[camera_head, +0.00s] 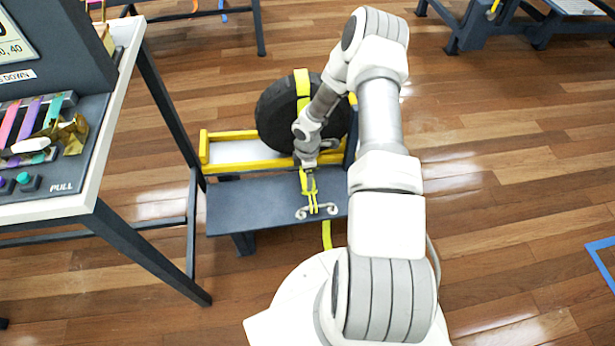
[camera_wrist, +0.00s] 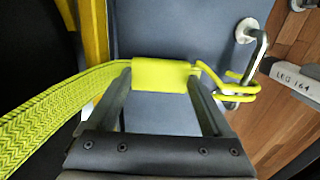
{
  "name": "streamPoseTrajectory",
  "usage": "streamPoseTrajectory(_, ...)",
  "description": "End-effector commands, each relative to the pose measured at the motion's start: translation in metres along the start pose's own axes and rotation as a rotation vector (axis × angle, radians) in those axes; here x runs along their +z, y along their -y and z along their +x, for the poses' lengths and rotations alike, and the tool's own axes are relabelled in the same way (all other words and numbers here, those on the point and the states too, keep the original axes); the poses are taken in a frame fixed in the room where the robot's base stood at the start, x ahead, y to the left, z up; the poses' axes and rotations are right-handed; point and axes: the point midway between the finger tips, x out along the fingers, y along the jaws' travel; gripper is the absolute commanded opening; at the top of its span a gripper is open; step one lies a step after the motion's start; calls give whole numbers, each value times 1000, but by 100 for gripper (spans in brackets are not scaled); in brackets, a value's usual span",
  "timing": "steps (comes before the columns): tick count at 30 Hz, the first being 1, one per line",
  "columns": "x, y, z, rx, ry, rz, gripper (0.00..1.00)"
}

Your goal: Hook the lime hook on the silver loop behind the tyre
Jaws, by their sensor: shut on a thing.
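The lime hook (camera_wrist: 236,88) has two thin bent prongs and a lime sleeve (camera_wrist: 166,74) at the end of a woven lime strap (camera_wrist: 50,100). My gripper (camera_wrist: 165,85) is shut on the sleeve. The silver loop (camera_wrist: 260,48) is a bent rod on round feet, on a dark grey plate. The prongs overlap the rod in the wrist view; I cannot tell whether they are around it or only beside it. In the head view, my gripper (camera_head: 308,178) is over the plate, with the hook (camera_head: 313,203) between the loop's feet (camera_head: 302,212). The tyre (camera_head: 278,112) stands behind, partly hidden by my arm.
The tyre sits at a yellow-edged frame (camera_head: 230,137) next to the dark grey plate (camera_head: 240,207). A bench (camera_head: 110,150) with colored straps stands at the left. A lime strap tail (camera_head: 326,235) hangs below the plate. Open wooden floor lies at the right.

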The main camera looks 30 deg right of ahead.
Motion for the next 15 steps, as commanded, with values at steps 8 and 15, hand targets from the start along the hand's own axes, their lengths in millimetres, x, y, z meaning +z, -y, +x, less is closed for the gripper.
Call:
streamPoseTrajectory(8, 0, 0, 0, 0, 0, 0, 21)
streamPoseTrajectory(15, 0, 0, 0, 0, 0, 0, 100)
